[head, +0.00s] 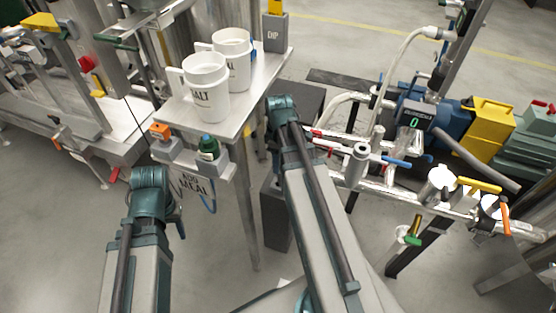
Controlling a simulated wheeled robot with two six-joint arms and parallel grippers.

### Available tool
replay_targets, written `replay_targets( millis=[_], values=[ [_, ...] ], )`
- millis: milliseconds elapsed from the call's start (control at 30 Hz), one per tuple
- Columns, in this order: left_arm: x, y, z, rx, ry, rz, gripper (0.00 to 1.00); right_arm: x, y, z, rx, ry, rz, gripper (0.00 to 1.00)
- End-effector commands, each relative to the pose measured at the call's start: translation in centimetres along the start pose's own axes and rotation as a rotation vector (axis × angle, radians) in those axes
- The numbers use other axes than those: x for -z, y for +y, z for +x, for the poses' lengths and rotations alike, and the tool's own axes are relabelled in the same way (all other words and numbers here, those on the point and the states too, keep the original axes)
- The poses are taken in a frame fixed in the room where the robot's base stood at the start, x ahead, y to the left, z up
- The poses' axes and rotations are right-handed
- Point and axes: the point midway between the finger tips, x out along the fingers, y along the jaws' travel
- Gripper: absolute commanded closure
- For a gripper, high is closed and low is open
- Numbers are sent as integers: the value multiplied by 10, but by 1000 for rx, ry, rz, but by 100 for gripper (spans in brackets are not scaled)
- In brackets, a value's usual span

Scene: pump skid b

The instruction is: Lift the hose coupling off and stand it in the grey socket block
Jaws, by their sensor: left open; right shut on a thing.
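A pale hose (397,62) arches up on the right to a light grey end fitting (437,33), high near a post. This may be the hose coupling; I cannot be sure. Grey holder blocks show at the steel table: one marked DIP (274,38) with a yellow piece in it, and one at the front (209,173) around a green-topped item. I cannot tell which is the socket block. My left gripper (178,218) is partly seen below its wrist, clear of the table. My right arm reaches to the table's right edge; its fingers and anything in them are hidden behind its wrist.
White jugs (207,88) stand on the steel table (268,75). An orange-topped item (160,130) sits at its front left. Open floor lies at lower left.

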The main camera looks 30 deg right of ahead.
Motion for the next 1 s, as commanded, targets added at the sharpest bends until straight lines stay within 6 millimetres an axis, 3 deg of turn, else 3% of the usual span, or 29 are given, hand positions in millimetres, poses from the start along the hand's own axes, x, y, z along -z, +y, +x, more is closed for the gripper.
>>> replay_targets(
  millis=[233, 1000],
  values=[
    [0, 0, -2, 0, 0, 0, 52, 0, 0, -2, 0, 0, -1, 100],
    [3, 4, 56, 4, 0, 1, 52, 0, 0, 56, 0, 0, -1, 100]
  ],
)
